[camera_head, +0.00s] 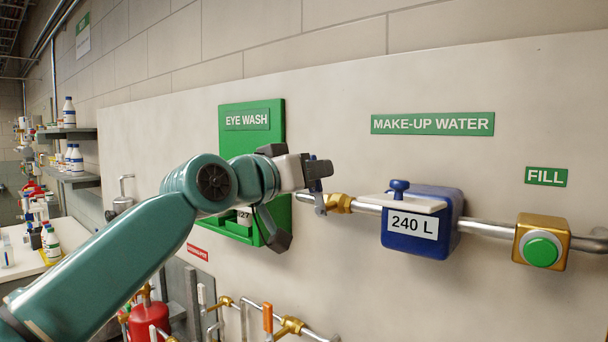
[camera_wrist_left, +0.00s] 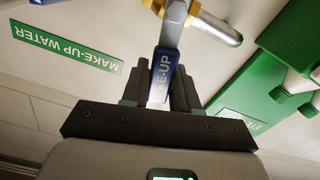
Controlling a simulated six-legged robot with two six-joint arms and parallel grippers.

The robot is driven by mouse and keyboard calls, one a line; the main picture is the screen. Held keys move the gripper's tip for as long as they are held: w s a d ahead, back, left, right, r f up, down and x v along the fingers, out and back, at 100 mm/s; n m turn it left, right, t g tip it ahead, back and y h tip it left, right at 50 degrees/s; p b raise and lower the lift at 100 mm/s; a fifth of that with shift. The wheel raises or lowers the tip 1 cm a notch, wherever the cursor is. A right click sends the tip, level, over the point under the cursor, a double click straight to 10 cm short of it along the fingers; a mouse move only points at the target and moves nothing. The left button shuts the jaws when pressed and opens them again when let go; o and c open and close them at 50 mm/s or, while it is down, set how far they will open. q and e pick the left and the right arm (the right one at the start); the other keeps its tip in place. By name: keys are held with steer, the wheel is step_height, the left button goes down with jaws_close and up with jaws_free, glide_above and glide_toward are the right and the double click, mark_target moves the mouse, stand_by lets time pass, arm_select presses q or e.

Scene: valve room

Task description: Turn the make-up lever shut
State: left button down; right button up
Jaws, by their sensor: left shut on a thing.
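The make-up lever (camera_wrist_left: 163,76) has a blue sleeve marked "MAKE-UP" and a grey metal arm that runs to a brass valve (camera_wrist_left: 176,14) on a pipe. In the head view the brass valve (camera_head: 340,203) sits left of the blue 240 L box, and the gripper hides most of the lever; a grey piece (camera_head: 320,205) shows beside the valve. My left gripper (camera_head: 318,172) is at the lever, just up and left of the valve. In the left wrist view its fingers (camera_wrist_left: 160,92) are shut on the blue sleeve, one on each side. My right gripper is not in view.
The blue 240 L meter box (camera_head: 420,245) and the brass fill block with a green button (camera_head: 541,248) sit on the pipe to the right. The green eye wash panel (camera_head: 238,150) is behind my arm. Lower pipes with an orange lever (camera_head: 267,317) run below.

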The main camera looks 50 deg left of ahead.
arm_select(q)
steer(key=shift+d+r+m, duration=0.3)
steer(key=shift+d+m, duration=0.45)
steer(key=shift+m, duration=0.65)
steer(key=c, duration=1.1)
jaws_free()
steer(key=shift+o, duration=0.8)
steer(key=shift+w+d+f, duration=0.1)
steer(key=shift+w+f, duration=0.05)
steer(key=shift+w, duration=0.15)
steer(key=s+d+b, duration=0.1)
steer(key=s, duration=1.5)
steer(key=shift+s+d, duration=0.2)
steer(key=shift+d, duration=0.2)
